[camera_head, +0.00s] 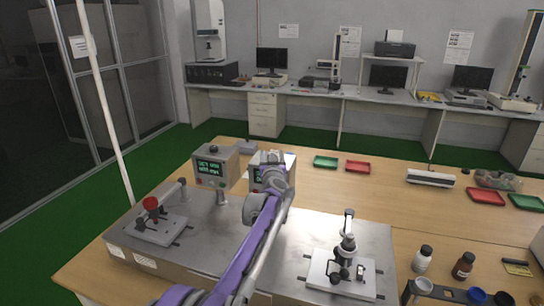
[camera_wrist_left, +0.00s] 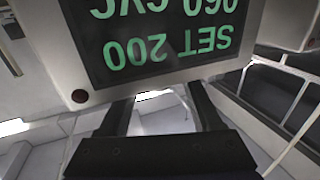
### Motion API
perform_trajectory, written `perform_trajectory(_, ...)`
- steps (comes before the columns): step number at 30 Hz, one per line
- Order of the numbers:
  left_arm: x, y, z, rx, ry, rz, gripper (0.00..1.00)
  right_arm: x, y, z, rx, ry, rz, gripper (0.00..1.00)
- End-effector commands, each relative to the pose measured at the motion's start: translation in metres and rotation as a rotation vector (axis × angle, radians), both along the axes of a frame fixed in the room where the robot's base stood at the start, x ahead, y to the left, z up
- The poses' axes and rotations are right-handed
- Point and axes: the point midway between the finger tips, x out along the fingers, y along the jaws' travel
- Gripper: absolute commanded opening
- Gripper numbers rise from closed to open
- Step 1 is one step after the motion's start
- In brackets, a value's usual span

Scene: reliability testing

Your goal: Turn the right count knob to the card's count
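Two grey counter boxes stand at the back of a metal bench plate. The left box (camera_head: 226,172) has a lit green display and a small dark knob (camera_head: 213,149) on top. The right box (camera_head: 254,160) is mostly hidden by my left gripper (camera_head: 274,158), which is at its top. In the left wrist view, a display (camera_wrist_left: 165,40) appears upside down and reads "SET 200" and "060 CYC". My left gripper's two fingers (camera_wrist_left: 163,105) are apart near that box's top edge; I see no knob between them. Small labels (camera_head: 145,261) on the plate's front are unreadable. My right gripper is not in view.
A lever fixture with a red knob (camera_head: 150,203) stands at the left and another fixture (camera_head: 344,262) at the right. Green (camera_head: 326,161) and red (camera_head: 358,167) trays lie behind. Bottles (camera_head: 422,259) stand front right.

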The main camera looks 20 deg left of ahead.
Motion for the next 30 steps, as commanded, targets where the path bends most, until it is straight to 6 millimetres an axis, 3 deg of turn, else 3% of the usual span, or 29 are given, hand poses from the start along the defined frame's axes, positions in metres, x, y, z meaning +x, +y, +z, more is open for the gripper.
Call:
perform_trajectory(2, 0.000, 0.000, 0.000, 0.000, 0.000, 0.000, 0.49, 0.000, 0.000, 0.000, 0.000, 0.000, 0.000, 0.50)
perform_trajectory(10, 0.000, 0.000, 0.000, 0.000, 0.000, 0.000, 0.01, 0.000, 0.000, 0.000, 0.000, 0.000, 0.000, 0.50)
perform_trajectory(16, 0.000, -0.001, -0.001, 0.000, -0.001, 0.008, 0.00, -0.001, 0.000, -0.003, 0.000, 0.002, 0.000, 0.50)
perform_trajectory(22, 0.001, -0.002, -0.005, -0.001, -0.001, 0.116, 0.00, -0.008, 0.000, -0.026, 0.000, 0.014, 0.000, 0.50)
perform_trajectory(30, 0.000, -0.001, 0.000, -0.001, 0.001, 0.248, 0.00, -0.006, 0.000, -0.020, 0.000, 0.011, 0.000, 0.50)
